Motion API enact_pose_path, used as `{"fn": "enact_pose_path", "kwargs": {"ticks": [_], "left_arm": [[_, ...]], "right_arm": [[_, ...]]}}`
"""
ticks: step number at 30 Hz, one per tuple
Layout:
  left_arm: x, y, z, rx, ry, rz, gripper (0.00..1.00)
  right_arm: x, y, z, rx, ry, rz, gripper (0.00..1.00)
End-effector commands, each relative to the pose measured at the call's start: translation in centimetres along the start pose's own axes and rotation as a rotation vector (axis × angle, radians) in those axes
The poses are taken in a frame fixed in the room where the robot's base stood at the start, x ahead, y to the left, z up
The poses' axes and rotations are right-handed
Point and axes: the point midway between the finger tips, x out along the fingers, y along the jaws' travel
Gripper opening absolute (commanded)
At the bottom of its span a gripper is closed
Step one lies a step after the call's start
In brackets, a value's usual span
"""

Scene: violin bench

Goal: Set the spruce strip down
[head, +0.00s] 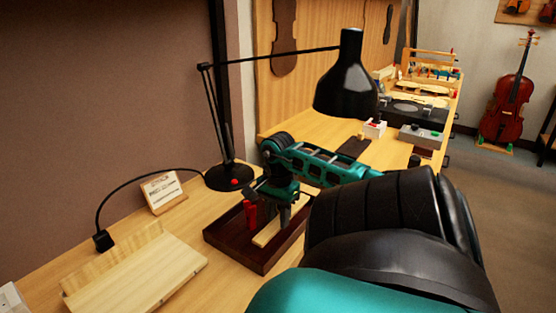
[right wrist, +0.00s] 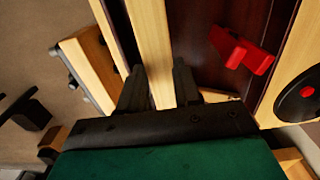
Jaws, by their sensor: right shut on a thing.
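The pale spruce strip (head: 266,235) lies lengthwise at the dark brown tray (head: 222,243), low inside its walls. Whether it touches the tray floor I cannot tell. My right gripper (head: 286,214) points down over the tray and is shut on the strip. In the right wrist view the strip (right wrist: 151,40) runs between the two dark fingers of my right gripper (right wrist: 159,88), with the dark tray surface beside it. My left gripper is not in view.
Red clamp-like things (head: 250,213) stand in the tray beside the strip. A black lamp (head: 228,177) rises behind the tray, its shade (head: 347,88) above my arm. Pale wood boards (head: 140,275) and a small card stand (head: 163,192) are to the left. Bare bench shows between them.

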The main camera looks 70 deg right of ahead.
Motion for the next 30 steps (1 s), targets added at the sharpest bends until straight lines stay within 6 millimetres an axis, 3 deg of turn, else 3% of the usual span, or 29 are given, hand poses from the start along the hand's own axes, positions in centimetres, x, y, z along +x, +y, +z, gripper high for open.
{"fn": "enact_pose_path", "kwargs": {"ticks": [8,19,20,23,30], "left_arm": [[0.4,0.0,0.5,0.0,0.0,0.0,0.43],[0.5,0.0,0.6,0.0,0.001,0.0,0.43],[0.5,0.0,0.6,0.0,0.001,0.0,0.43],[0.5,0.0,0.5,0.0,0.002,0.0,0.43],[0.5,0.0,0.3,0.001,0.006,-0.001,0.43]], "right_arm": [[3.9,0.0,0.1,0.001,-0.002,0.0,0.0],[4.3,0.0,0.0,-0.001,0.001,0.002,0.0],[4.3,0.0,0.0,-0.001,0.001,0.002,0.34],[4.3,0.0,0.0,-0.001,0.0,0.001,0.43],[4.2,0.0,0.1,-0.001,0.0,0.001,0.43]]}}
